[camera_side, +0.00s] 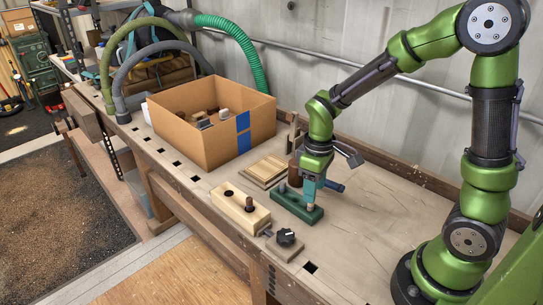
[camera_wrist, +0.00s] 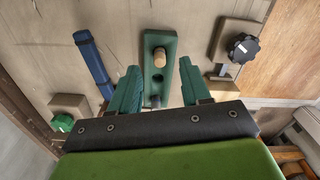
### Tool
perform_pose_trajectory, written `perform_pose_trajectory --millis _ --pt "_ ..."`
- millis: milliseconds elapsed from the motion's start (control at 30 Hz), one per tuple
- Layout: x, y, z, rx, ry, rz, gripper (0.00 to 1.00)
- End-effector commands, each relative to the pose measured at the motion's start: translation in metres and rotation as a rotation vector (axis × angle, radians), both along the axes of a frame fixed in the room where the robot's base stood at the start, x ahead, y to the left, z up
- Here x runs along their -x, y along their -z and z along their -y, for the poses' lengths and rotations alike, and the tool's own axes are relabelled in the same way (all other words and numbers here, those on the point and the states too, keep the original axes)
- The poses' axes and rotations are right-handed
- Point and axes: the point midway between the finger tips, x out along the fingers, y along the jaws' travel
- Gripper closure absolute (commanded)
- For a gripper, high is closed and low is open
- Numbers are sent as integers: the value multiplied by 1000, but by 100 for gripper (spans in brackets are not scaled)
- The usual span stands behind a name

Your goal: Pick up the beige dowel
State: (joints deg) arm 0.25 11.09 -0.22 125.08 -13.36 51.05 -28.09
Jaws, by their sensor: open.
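The beige dowel (camera_wrist: 160,57) stands upright in a green block (camera_wrist: 168,42). In the wrist view it shows just past my fingertips, on the line between them. My gripper (camera_wrist: 159,70) is open and empty, with one teal finger on each side of the green block. In the side view my gripper (camera_side: 311,192) points down over the right end of the green block (camera_side: 289,203). The dowel is mostly hidden there, with a pale part (camera_side: 310,207) showing at the fingertips. A grey peg (camera_side: 283,187) stands at the block's other end.
A beige block (camera_side: 238,210) with a dark peg and a black knob (camera_side: 286,237) on a base stand in front. A blue bar (camera_wrist: 92,62) lies left of the green block in the wrist view. A cardboard box (camera_side: 190,138) stands behind. The bench's right is clear.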

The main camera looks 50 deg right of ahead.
Motion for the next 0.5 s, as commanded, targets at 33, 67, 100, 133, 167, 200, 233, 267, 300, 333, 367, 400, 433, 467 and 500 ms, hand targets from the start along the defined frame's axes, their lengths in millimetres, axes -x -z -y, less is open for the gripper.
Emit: perform_pose_trajectory --millis 33,67,100,133,167,200,233,267,300,333,367,400,433,467,500 --pt "0 6 0 0 -1 -4 53" --pt "-1 10 0 0 -1 -5 53" --pt "-1 16 0 0 -1 -6 53" --pt "-2 21 0 0 -1 -6 53" --pt "-3 26 0 0 0 -6 53" --pt "-4 32 0 0 0 -6 53" --pt "-4 36 0 0 0 -6 53" --pt "-4 40 0 0 -1 -5 53" --pt "-4 44 0 0 -1 -4 53" --pt "-4 46 0 1 -1 -3 53" --pt "-4 48 0 0 -1 -2 53" --pt "-4 49 0 0 0 -1 53" --pt "-4 49 0 0 1 -1 53" --pt "-4 50 0 0 1 0 53" --pt "-4 50 0 0 1 0 53"
